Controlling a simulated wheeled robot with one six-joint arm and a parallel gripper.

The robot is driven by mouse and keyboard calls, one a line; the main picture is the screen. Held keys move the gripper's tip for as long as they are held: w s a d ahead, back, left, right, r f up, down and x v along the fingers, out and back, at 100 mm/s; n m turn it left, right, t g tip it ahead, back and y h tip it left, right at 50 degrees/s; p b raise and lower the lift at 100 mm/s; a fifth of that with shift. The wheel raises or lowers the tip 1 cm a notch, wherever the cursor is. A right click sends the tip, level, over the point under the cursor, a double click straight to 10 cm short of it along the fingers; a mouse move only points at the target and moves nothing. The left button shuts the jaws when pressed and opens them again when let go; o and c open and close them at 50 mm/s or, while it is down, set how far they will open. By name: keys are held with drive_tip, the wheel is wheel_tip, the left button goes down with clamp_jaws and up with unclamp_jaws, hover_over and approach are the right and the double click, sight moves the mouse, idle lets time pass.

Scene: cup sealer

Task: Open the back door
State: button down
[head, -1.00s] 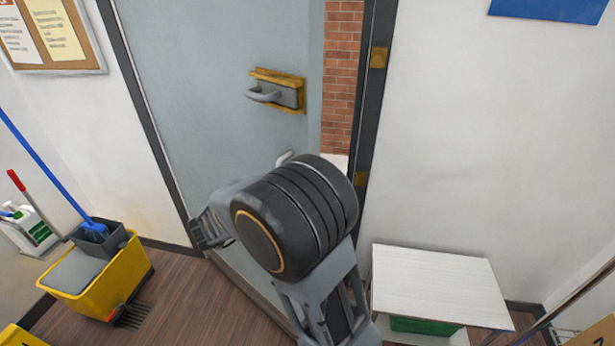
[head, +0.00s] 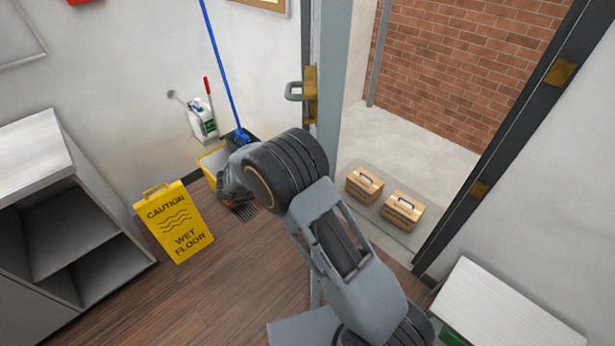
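The back door (head: 330,75) stands wide open, swung into the room and seen nearly edge-on. Its grey lever handle (head: 294,91) on a brass-coloured plate (head: 310,95) faces left. The doorway beside it is clear and shows a brick wall and a pale floor outside. My arm reaches up from the bottom of the view, and my gripper (head: 232,187) is beyond the dark wrist joint, below and left of the handle and apart from it. Its fingers are mostly hidden, so I cannot tell whether they are open or shut.
Two cardboard boxes (head: 364,184) (head: 402,210) sit on a mat outside the doorway. A yellow wet-floor sign (head: 175,222) and a shelf unit (head: 60,215) stand at left. A yellow mop bucket (head: 213,165) is behind my gripper. A white table (head: 495,312) is at lower right.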

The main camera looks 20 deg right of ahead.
drive_tip(key=shift+a, duration=0.15)
drive_tip(key=c, duration=1.1)
unclamp_jaws()
drive_tip(key=shift+c, duration=0.2)
